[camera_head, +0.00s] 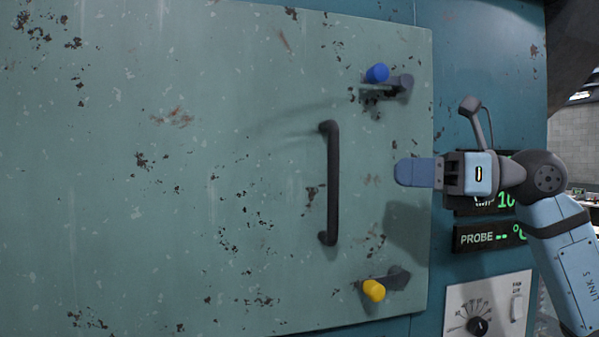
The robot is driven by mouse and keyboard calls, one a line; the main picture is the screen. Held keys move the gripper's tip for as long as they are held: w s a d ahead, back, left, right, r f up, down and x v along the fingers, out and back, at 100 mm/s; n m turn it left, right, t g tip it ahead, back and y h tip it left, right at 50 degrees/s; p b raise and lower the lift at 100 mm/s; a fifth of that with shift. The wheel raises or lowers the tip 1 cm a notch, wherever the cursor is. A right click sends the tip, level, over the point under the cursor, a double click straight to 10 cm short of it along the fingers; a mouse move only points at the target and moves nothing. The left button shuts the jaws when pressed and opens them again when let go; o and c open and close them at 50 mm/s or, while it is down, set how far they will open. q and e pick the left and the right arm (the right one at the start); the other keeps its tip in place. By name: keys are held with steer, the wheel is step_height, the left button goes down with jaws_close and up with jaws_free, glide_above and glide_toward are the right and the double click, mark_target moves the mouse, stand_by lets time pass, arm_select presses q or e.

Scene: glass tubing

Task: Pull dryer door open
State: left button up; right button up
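The dryer door (190,180) is a large, pale green, chipped panel filling the left and middle of the head view. Its dark vertical bar handle (332,183) is right of the door's middle. A blue-knobbed latch (377,73) sits above the handle and a yellow-knobbed latch (373,290) below it, both near the door's right edge. My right gripper (404,172) is to the right of the handle, apart from it, pointing left in front of the door. Its fingers overlap in this view, so their gap is hidden. My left gripper is not in view.
The blue-green dryer body (485,60) continues right of the door. Behind my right arm are green digital displays (490,236), partly covered. A white control panel (490,305) with a black dial is at the lower right. A grey brick wall shows at far right.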

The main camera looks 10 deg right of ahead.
mark_target(322, 161)
steer(key=shift+t+h, duration=0.4)
steer(key=shift+t, duration=0.1)
steer(key=p+x, duration=0.1)
steer(key=x, duration=0.3)
steer(key=r+p+x, duration=0.1)
steer(key=x, duration=0.3)
steer(key=p+x, duration=0.1)
steer(key=x, duration=0.3)
steer(key=shift+w+a+r, duration=0.2)
steer(key=shift+a+r, duration=0.05)
steer(key=shift+a, duration=0.15)
jaws_close()
